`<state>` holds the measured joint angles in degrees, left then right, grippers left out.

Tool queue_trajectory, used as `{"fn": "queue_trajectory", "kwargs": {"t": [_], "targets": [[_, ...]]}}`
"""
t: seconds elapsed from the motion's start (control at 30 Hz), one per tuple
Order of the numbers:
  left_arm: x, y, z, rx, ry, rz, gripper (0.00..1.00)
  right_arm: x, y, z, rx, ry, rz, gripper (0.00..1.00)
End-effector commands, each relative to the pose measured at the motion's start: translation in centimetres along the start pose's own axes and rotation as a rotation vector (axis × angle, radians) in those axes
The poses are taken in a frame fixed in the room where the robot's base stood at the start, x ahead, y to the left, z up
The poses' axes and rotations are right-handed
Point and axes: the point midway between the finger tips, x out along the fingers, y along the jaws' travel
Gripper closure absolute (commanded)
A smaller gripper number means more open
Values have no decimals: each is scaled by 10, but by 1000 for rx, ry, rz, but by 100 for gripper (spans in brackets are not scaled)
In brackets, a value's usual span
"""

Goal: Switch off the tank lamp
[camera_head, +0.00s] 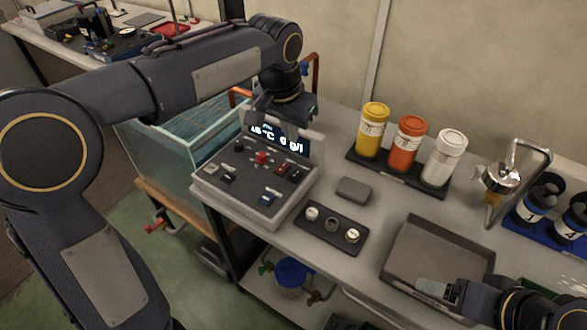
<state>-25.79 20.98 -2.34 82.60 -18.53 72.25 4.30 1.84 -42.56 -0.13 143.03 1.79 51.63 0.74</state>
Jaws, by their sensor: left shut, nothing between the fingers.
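A grey control box (255,190) stands at the left end of the bench, with a lit display (294,143) at its back. The labels are too small to read. A glass water tank (170,148) stands left of the box; I cannot make out its lamp. My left gripper (268,122) is shut and empty, pointing down in front of the display's upper left. My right gripper (433,290) is over the grey tray; its finger opening is unclear.
Yellow (373,130), orange (407,142) and white (444,158) bottles stand in a dark rack at the back. A small grey block (353,190) and a dark plate with knobs (331,228) lie right of the box. A grey tray (412,226) is at the front right.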

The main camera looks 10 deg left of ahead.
Motion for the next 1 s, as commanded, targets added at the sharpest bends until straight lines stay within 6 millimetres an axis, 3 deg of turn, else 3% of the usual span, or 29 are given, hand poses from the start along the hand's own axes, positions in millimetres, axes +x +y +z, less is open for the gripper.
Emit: {"fn": "queue_trajectory", "kwargs": {"t": [0.17,0.6,0.8,1.0], "targets": [[20,0,1,0,-5,0,100,2,1,1,0,0,0,23],[108,-1,4,-1,-6,-1,100,4,2,2,0,0,0,23],[130,0,13,0,-2,0,100,4,2,2,0,0,0,23],[137,0,15,-1,0,0,100,4,2,2,0,0,0,23]]}}
